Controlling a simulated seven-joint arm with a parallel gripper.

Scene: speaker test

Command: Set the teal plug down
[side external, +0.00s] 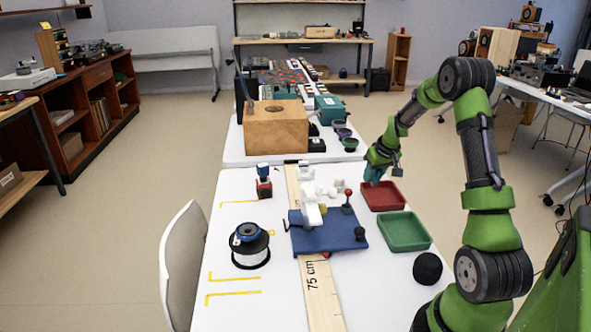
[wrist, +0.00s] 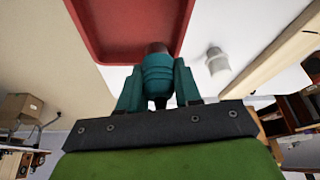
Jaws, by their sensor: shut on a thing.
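The teal plug (wrist: 157,72), a ridged round body with a dark reddish end, is between the two teal fingers of my gripper (wrist: 157,88) in the wrist view. The gripper is shut on it. In the side view my gripper (side external: 376,174) is over the far edge of the red tray (side external: 383,207). The plug cannot be told from the fingers there. In the wrist view the plug's end overlaps the edge of the red tray (wrist: 85,38). I cannot tell whether the plug touches anything.
A green tray (side external: 404,246) is nearer the camera, beside a black ball (side external: 427,268). A blue board (side external: 341,236) with a white fixture (side external: 311,201) stands left of the trays. A wire spool (side external: 250,246) is further left.

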